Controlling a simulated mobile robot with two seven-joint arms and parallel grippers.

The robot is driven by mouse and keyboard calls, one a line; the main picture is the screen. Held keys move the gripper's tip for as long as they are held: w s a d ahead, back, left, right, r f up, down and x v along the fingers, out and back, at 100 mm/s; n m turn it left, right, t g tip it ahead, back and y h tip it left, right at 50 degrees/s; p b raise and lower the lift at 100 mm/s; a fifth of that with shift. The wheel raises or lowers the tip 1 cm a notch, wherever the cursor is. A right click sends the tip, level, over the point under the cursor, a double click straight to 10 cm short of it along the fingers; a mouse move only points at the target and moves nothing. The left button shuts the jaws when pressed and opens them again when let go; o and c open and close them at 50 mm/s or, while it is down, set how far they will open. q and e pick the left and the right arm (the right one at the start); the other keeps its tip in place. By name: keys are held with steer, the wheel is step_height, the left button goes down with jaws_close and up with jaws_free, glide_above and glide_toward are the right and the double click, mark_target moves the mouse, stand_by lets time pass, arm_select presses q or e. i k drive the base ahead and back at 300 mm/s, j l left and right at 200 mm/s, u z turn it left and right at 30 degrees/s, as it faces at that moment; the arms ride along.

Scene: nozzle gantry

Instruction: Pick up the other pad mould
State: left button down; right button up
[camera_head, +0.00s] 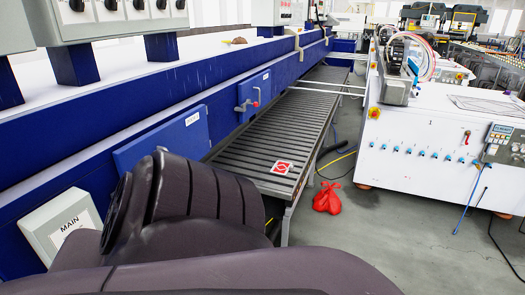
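I cannot make out any thing that is surely a pad mould. A small brown lump (238,40) lies on the white top of the long blue machine, too small to identify. A flat red and white square (282,167) lies on the dark slatted bench (290,120). Large dark arm links of mine fill the lower left and hide the near end of the bench and part of the machine. Neither of my grippers shows.
The long blue machine (60,150) runs along the left, with a grey MAIN box (66,222) near me. A white machine (420,140) with a row of blue fittings stands right. A red bag (328,199) lies on the open grey floor between, near cables.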

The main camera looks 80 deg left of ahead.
mark_target(281, 168)
steer(key=u, duration=2.4)
steer(key=i+l+u, duration=0.1)
steer(key=i, duration=0.4)
steer(key=i+l, duration=0.1)
steer(key=i, duration=0.35)
steer(key=i+l+u, duration=0.15)
steer(key=i, duration=0.35)
steer(key=i+l+u, duration=0.1)
steer(key=i, duration=0.35)
steer(key=i+l+u, duration=0.1)
steer(key=i+l, duration=0.15)
steer(key=i, duration=0.25)
steer(key=i+l, duration=0.25)
steer(key=i, duration=0.2)
steer(key=u, duration=0.05)
